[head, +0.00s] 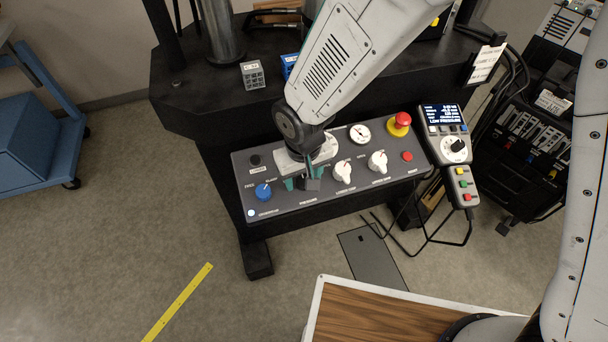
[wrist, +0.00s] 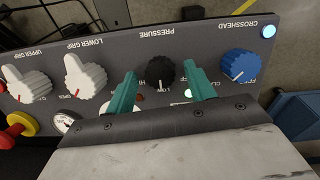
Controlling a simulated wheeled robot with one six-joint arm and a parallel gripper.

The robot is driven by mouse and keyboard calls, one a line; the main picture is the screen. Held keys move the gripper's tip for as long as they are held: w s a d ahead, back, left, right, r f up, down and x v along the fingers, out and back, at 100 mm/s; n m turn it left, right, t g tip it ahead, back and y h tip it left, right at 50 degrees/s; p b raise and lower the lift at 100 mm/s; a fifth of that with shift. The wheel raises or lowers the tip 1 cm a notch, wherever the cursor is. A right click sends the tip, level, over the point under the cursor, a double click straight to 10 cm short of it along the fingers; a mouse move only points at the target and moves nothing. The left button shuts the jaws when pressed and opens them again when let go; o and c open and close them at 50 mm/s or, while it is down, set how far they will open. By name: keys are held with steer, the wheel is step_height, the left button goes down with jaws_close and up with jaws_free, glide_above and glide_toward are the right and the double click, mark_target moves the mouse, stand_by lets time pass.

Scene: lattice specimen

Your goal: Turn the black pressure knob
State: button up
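The black pressure knob (wrist: 160,72) shows in the wrist view on the dark control panel, under the PRESSURE label. My gripper (wrist: 160,84) is open, with one teal finger on each side of the knob. A gap shows between the knob and each finger, so it is not held. How far the fingertips are above the panel is hard to tell.
A blue crosshead knob (head: 263,191) is to the left. Two white grip knobs (head: 343,171) (head: 378,161), a gauge (head: 359,134), and a red emergency button (head: 402,120) are to the right. A handset (head: 447,136) hangs off the panel's right end.

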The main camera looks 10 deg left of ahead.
steer(key=r, duration=0.7)
steer(key=shift+s+d+r, duration=0.1)
steer(key=shift+s+r, duration=0.15)
steer(key=shift+r, duration=0.15)
stand_by(0.4)
steer(key=shift+s+d, duration=0.2)
steer(key=s+d+r+m, duration=0.2)
steer(key=s+d+r, duration=0.2)
steer(key=d, duration=0.8)
steer(key=s+d+r+m, duration=0.3)
steer(key=d+r, duration=0.6)
steer(key=d, duration=0.3)
steer(key=s+d+r+m, duration=0.2)
steer(key=s+d+r, duration=0.2)
steer(key=d, duration=0.8)
step_height(320, 180, up, 3)
steer(key=shift+s+f+m+t, duration=0.2)
steer(key=shift+s+m+t, duration=0.1)
steer(key=shift+s, duration=0.05)
